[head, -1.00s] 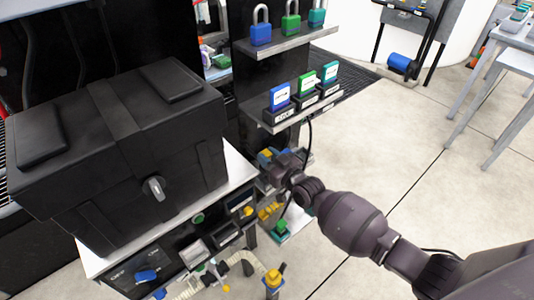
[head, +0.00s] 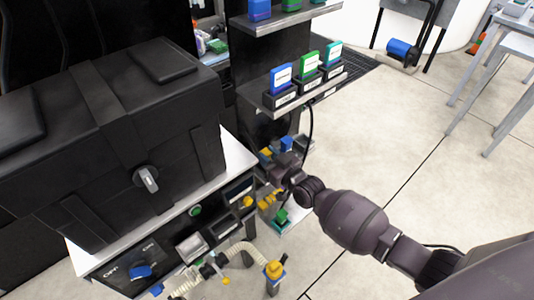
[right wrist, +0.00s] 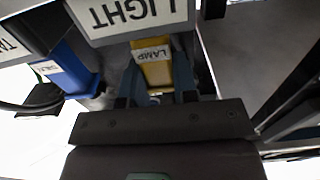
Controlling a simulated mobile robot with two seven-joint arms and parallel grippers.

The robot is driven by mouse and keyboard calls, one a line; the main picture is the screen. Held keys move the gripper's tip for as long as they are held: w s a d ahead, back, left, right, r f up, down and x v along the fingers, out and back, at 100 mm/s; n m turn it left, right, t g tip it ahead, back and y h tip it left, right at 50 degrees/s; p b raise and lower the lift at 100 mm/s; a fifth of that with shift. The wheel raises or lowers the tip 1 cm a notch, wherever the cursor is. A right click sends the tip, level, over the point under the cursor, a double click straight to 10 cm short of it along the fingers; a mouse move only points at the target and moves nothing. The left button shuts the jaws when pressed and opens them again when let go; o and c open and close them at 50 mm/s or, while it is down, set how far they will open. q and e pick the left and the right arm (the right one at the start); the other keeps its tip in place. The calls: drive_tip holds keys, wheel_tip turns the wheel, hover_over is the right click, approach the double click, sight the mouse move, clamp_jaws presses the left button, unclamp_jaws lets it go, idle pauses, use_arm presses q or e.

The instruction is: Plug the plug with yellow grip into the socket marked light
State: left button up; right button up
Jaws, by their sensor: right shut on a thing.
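My right gripper (right wrist: 156,88) is shut on the yellow grip of a plug (right wrist: 153,66), labelled LAMP, in the right wrist view. The plug's far end is at the lower edge of a white sign reading LIGHT (right wrist: 130,18). The socket itself is hidden, so I cannot tell whether the plug is seated. In the head view the right gripper (head: 283,166) is small and dark, under the lower shelf at the right side of the bench. My left gripper is not in view.
A blue plug (right wrist: 70,68) with a dark cable sits left of the yellow one, near another partly cut-off sign. The shelf (head: 290,110) with blue, green and teal labelled items is above my gripper. A large black case (head: 110,140) covers the bench.

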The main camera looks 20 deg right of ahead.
idle(0.3)
drive_tip(key=o, duration=1)
drive_tip(key=p+v, duration=0.1)
drive_tip(key=v, duration=0.9)
drive_tip(key=shift+s+d+p, duration=0.15)
drive_tip(key=shift+s+p, duration=0.2)
drive_tip(key=shift+s, duration=0.05)
